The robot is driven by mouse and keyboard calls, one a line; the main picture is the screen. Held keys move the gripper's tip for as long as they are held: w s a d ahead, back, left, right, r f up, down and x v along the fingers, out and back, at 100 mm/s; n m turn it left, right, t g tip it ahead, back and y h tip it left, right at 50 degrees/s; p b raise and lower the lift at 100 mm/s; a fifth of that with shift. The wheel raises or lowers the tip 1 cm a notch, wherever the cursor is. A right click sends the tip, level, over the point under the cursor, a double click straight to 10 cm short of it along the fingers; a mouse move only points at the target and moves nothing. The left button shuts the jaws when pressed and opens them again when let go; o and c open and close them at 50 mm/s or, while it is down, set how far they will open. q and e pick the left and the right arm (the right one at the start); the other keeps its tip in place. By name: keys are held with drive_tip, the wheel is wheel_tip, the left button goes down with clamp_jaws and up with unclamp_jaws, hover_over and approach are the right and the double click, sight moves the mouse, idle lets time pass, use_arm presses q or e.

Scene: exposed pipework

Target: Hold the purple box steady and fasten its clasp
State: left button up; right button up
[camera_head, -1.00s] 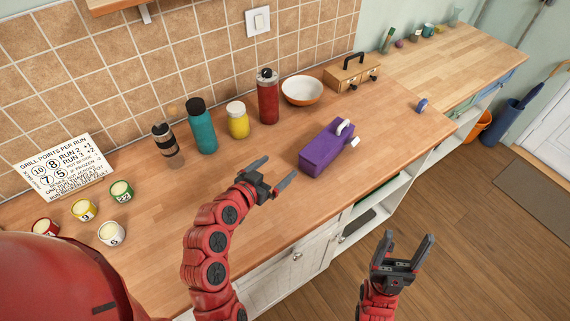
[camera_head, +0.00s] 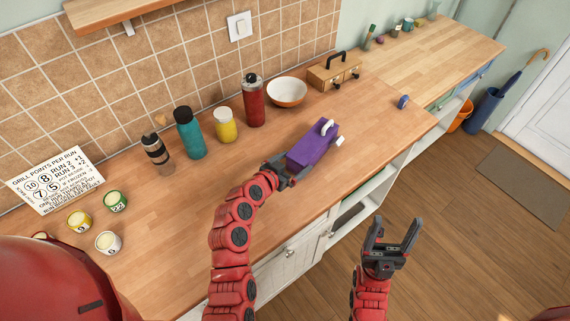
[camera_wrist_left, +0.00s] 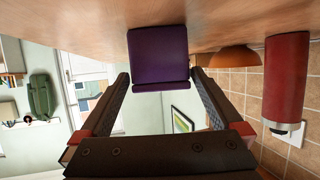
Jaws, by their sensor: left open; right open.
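The purple box (camera_head: 312,146) lies on the wooden counter, with a white handle-like piece (camera_head: 327,127) on top and a small white piece (camera_head: 340,141) at its right end, possibly the clasp. My left gripper (camera_head: 285,169) is at the box's near left end, open. In the left wrist view the box's purple end (camera_wrist_left: 159,58) shows between the open fingers (camera_wrist_left: 160,92); I cannot tell whether they touch it. My right gripper (camera_head: 392,238) is open and empty, in front of the counter edge, apart from the box.
Behind the box stand a red bottle (camera_head: 253,101), a white-and-orange bowl (camera_head: 287,92) and a wooden case with a black handle (camera_head: 334,72). A yellow jar (camera_head: 226,126) and teal bottle (camera_head: 189,134) stand left. A blue object (camera_head: 403,102) lies right.

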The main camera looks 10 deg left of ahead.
sight(302, 156)
use_arm(q)
drive_tip(key=p+x, duration=0.1)
drive_tip(key=x, duration=0.4)
drive_tip(key=shift+w+r, duration=0.1)
drive_tip(key=shift+r, duration=0.1)
drive_tip(key=shift+w+d+f+p, duration=0.2)
drive_tip(key=shift+w+f+p, duration=0.1)
drive_tip(key=shift+f+p, duration=0.05)
drive_tip(key=c, duration=1.2)
drive_tip(key=o, duration=1.2)
drive_tip(key=c, duration=0.8)
drive_tip(key=shift+c, duration=0.2)
